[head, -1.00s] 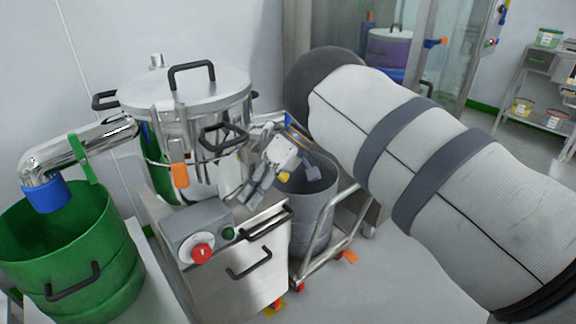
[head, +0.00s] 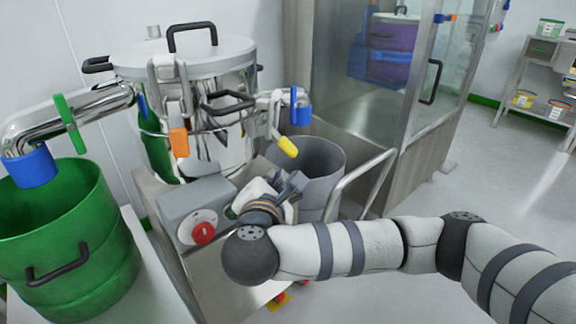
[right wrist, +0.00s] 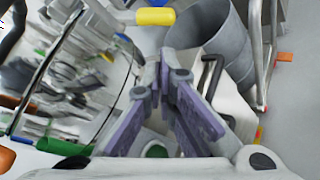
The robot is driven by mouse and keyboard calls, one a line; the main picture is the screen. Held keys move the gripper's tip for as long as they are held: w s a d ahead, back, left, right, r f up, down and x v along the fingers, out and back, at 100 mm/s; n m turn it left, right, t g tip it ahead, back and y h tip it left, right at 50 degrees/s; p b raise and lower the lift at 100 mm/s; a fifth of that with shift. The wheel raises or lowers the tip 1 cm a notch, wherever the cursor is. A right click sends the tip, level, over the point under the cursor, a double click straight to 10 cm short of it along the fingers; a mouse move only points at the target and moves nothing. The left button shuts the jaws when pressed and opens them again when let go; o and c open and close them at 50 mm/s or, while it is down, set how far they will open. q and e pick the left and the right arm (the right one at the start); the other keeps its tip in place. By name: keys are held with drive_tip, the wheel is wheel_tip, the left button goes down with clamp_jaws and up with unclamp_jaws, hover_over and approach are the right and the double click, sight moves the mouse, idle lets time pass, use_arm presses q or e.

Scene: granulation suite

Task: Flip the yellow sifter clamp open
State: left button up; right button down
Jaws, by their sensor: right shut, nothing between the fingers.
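The yellow-handled clamp (head: 288,147) sits on the right side of the steel sifter (head: 208,85). Its yellow handle slants down and outward; I cannot tell whether the clamp is latched. The yellow handle (right wrist: 155,17) also shows at the top of the right wrist view, beyond the fingertips. My right gripper (head: 292,182) is below the handle in the head view, apart from it. Its purple-grey fingers (right wrist: 163,65) are shut with nothing between them. My left gripper is out of view.
An orange-handled clamp (head: 179,142) and a blue-handled one (head: 300,108) are nearby. A grey control box with a red button (head: 203,232) stands below. A grey bin (head: 318,165) and trolley rail are at right. A green drum (head: 65,240) stands left.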

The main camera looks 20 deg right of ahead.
sight(281, 140)
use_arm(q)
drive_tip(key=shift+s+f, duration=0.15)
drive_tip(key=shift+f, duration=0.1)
use_arm(e)
drive_tip(key=x, duration=1)
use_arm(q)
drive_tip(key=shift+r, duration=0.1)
use_arm(e)
drive_tip(key=shift+r, duration=0.25)
